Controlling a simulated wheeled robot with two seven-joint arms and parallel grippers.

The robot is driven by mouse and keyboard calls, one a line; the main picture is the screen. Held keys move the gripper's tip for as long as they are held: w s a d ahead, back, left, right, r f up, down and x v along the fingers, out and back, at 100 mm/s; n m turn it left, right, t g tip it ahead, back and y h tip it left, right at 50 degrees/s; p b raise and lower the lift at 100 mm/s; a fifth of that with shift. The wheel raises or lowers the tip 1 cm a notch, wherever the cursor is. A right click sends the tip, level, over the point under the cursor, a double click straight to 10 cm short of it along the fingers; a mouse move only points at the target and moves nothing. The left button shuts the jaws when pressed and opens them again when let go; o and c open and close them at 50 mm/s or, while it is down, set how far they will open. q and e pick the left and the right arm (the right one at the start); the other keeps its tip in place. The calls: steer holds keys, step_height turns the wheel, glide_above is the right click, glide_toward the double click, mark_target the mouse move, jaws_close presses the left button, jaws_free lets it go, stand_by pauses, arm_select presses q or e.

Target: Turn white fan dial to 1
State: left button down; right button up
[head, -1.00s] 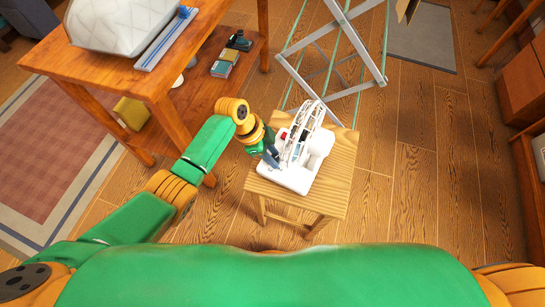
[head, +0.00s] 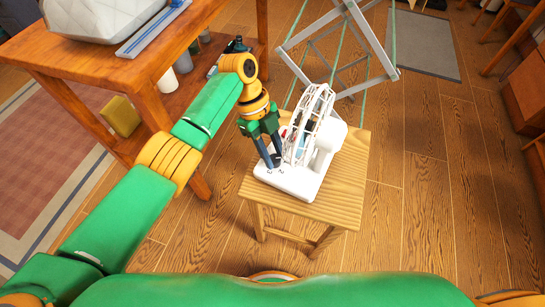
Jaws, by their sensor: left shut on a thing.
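The white fan (head: 322,165) stands on a small wooden stool (head: 343,190), its round wire cage upright and seen almost edge-on. Its white base reaches toward me, with dark number marks near its front left end. My left gripper (head: 271,162) points down at the left front part of the base, beside the cage. Its dark fingers are close together at the dial's place and shut on it. The fingers hide the dial, so its setting cannot be read. My right gripper is not in view.
A wooden table (head: 95,62) with a lower shelf stands at the left, a pale faceted object (head: 105,15) on top. A metal folding rack (head: 340,45) stands behind the stool. The floor right of the stool is clear.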

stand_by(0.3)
arm_select(q)
steer(key=c, duration=0.5)
jaws_free()
steer(key=v, duration=0.7)
steer(key=shift+f, duration=0.1)
